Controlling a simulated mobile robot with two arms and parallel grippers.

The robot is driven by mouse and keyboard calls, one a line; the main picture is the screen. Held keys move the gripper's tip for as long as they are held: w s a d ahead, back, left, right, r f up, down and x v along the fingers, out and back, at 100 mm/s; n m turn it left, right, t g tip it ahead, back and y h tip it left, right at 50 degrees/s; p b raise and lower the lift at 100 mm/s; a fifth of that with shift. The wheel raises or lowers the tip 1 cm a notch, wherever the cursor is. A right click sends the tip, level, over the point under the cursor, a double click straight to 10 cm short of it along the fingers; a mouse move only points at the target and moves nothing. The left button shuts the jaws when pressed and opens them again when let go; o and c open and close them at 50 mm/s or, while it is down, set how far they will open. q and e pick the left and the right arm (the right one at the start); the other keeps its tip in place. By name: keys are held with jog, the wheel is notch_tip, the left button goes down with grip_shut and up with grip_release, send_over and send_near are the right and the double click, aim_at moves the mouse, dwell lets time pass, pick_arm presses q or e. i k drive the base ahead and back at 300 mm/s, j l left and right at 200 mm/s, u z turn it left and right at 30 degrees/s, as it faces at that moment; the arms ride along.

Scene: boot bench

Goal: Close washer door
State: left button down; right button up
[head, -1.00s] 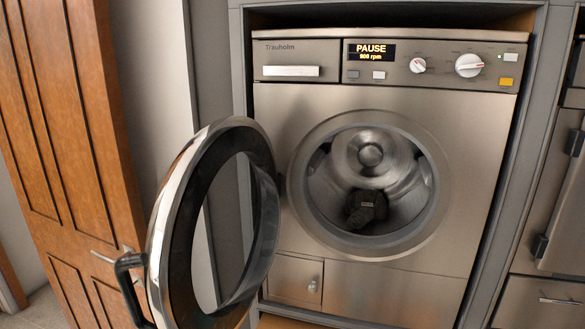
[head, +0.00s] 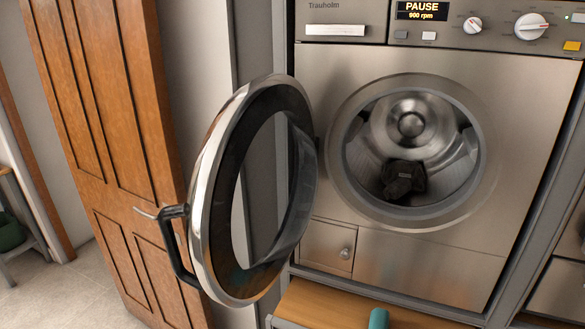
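The washer (head: 340,225) is a steel front-loader with a display reading PAUSE and 900 rpm. Its round door (head: 213,180) stands wide open, swung out to the left on hinges at the left of the drum opening. The door has a chrome rim, dark inner ring, glass centre and a black handle (head: 172,245) on its outer left edge. The drum (head: 465,165) is open to view, with a dark item (head: 403,179) lying low inside it. Neither of my grippers is in view.
A wooden panelled door (head: 110,130) stands behind and left of the washer door. Below the washer is a wooden bench surface (head: 330,308) with a teal object (head: 379,318) at the bottom edge. Tiled floor (head: 60,295) shows clear at lower left.

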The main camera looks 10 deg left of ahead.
aim_at(207, 210)
jog(key=j+z, duration=0.3)
jog(key=j, duration=0.4)
jog(key=j+z, duration=0.35)
jog(key=j, duration=0.35)
jog(key=k+j+z, duration=0.1)
jog(key=j+z, duration=0.2)
jog(key=j, duration=0.4)
jog(key=k+j+z, duration=0.15)
jog(key=k+j, duration=0.15)
